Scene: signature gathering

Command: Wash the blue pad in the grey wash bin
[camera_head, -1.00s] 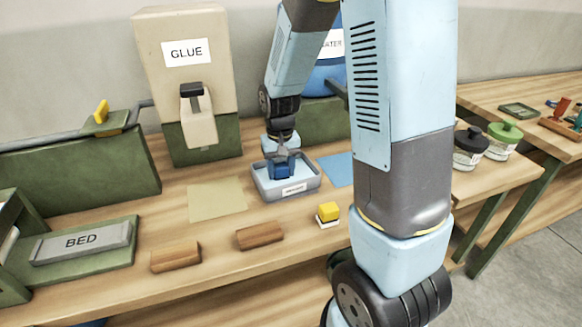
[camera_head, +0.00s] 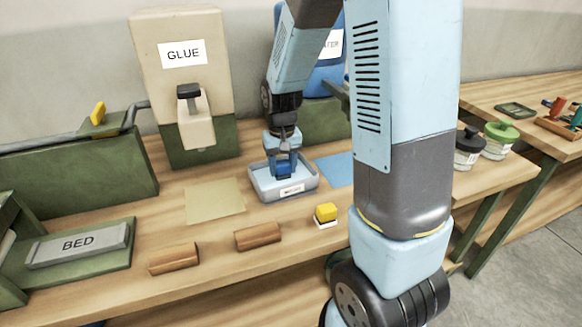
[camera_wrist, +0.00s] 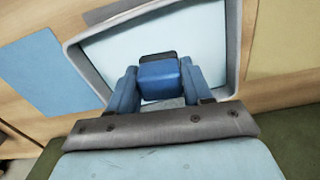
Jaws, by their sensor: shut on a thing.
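The blue pad (camera_head: 284,171) is between the fingers of my gripper (camera_head: 283,160), which is shut on it. In the wrist view the blue pad (camera_wrist: 158,80) has a dark far end and sits between the two blue fingers of my gripper (camera_wrist: 158,88). The grey wash bin (camera_head: 301,192) is a shallow tray with pale liquid and a white label on its front. The pad is over or in the middle of the bin; whether it touches the liquid is hard to tell. The bin rim (camera_wrist: 90,72) also shows in the wrist view.
A tan sheet (camera_head: 215,198) lies left of the bin and a blue sheet (camera_head: 336,168) right of it. A yellow-topped block (camera_head: 326,213) and two wooden blocks (camera_head: 258,236) (camera_head: 174,258) are in front. The glue dispenser (camera_head: 190,80) and blue water tank (camera_head: 325,73) stand behind.

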